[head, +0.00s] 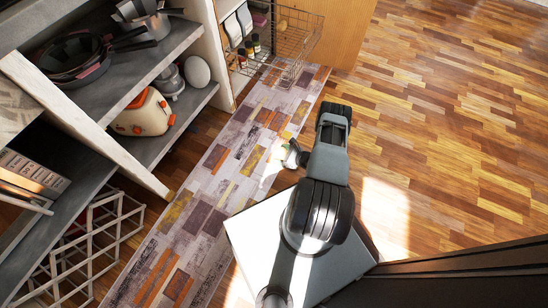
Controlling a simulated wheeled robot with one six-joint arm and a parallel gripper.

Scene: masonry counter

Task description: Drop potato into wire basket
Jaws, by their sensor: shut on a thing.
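A wire basket (297,42) juts out from the cabinet at the upper middle, beyond the far end of the patterned rug. My gripper (291,154) hangs over the rug at the middle of the view, nearer to me than the basket and apart from it. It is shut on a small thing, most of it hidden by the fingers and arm. This looks to be the potato, but it is too small to make out clearly. No other potato shows.
Left shelves hold dark pans (72,58), steel pots (150,20) and a cream-orange appliance (143,113). Small bottles (250,46) stand near the basket. A white lattice rack (88,243) is at lower left. The wooden floor (450,130) on the right is clear.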

